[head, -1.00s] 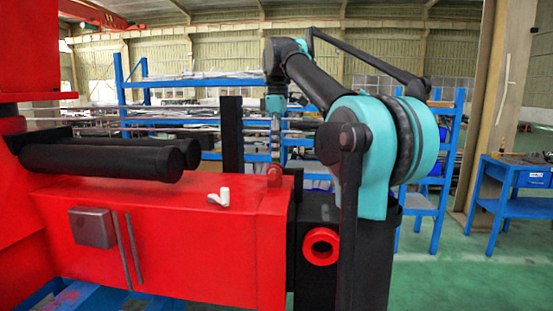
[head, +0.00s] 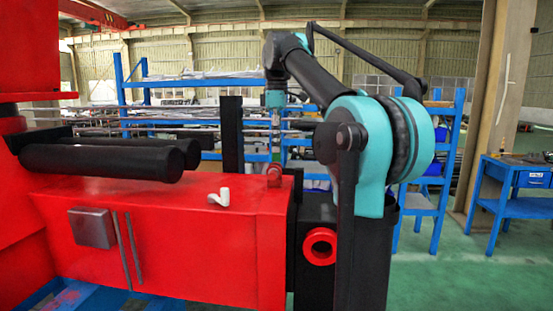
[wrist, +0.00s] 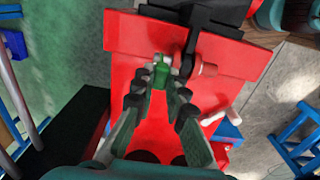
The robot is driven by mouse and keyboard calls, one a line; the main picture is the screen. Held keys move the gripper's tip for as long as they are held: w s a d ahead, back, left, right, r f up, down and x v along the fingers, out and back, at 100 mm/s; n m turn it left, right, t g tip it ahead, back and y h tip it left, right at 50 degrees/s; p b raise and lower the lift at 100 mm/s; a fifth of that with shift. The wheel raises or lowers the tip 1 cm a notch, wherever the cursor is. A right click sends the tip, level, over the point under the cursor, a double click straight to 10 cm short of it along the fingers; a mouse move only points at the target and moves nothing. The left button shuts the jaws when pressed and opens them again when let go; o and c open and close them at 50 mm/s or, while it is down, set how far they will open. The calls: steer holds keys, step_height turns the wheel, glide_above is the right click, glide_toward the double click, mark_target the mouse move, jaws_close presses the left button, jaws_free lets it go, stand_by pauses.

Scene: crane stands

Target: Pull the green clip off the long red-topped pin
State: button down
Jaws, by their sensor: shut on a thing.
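My gripper (wrist: 158,88) points down over the red machine's top and is shut on the green clip (wrist: 161,75), which shows between the fingertips in the wrist view. Light grey metal shows right behind the clip. In the head view my gripper (head: 275,148) hangs above a red knob (head: 274,175) at the machine's right end. The clip is too small to make out there. I cannot tell whether the clip still touches the pin.
A blue table (head: 515,205) is far right.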

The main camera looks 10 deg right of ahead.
steer(key=shift+r, duration=2.15)
